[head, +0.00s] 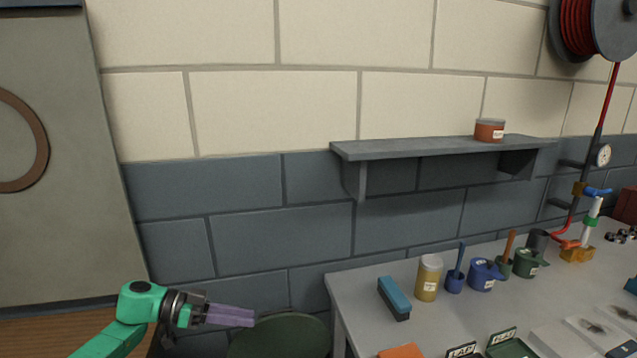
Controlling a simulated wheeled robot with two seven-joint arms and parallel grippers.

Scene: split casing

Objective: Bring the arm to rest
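My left arm, green with dark joints, comes in at the bottom left of the head view. Its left gripper (250,317) has purple fingers that point right. The fingers are seen from the side and overlap, so the gap between them cannot be judged. Nothing is seen hanging from them. The gripper is left of the grey table (350,290) and apart from it. My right gripper is not in view.
A round dark green top (280,338) lies below and right of the fingers. On the table stand a blue-topped block (394,297), a yellow jar (428,278), and blue and green cups. A grey shelf (430,147) bears an orange jar (489,130).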

